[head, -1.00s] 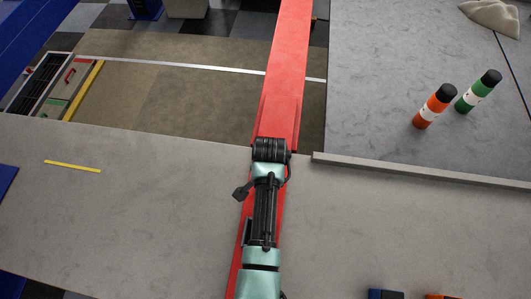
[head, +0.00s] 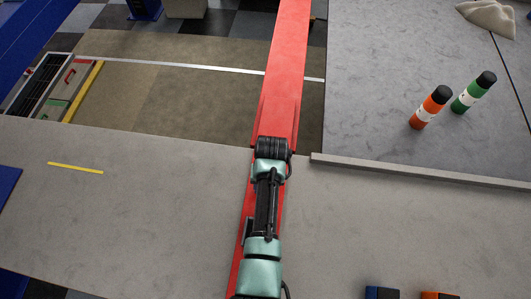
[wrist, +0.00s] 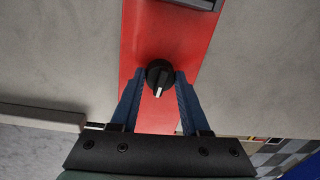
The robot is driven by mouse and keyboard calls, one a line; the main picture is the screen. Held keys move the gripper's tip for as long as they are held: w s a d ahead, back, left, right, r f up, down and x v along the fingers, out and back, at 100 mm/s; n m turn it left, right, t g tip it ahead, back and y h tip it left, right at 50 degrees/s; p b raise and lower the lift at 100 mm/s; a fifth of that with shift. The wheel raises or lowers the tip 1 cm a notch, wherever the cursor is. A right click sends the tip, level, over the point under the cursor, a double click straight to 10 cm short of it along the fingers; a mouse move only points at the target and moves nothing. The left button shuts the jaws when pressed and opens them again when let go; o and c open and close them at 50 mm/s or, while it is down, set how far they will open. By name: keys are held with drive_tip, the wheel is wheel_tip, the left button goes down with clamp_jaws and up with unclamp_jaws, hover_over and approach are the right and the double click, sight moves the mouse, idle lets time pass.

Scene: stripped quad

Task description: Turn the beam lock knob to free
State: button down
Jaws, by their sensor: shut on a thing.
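The beam lock knob (wrist: 159,75) is round and black, with a white pointer mark that points toward the bottom of the wrist view, slightly left. It sits on the red beam (wrist: 186,35), which also runs up the middle of the head view (head: 284,75). My gripper (wrist: 160,78) has its two blue fingers on either side of the knob and is shut on it. In the head view my arm lies over the beam and hides the knob and the gripper. No markings for lock or free can be read around the knob.
A grey bracket (wrist: 196,3) crosses the beam at the top of the wrist view. A yellow strip (head: 75,168) lies left. Grey surface flanks the beam.

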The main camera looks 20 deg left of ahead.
drive_tip(key=shift+n, duration=0.6)
drive_tip(key=shift+c, duration=1.9)
unclamp_jaws()
wheel_tip(320, 180, up, 13)
drive_tip(key=b, duration=0.1)
drive_tip(key=shift+w+d+b, duration=0.15)
drive_tip(key=shift+d+b, duration=0.1)
drive_tip(key=shift+b, duration=0.1)
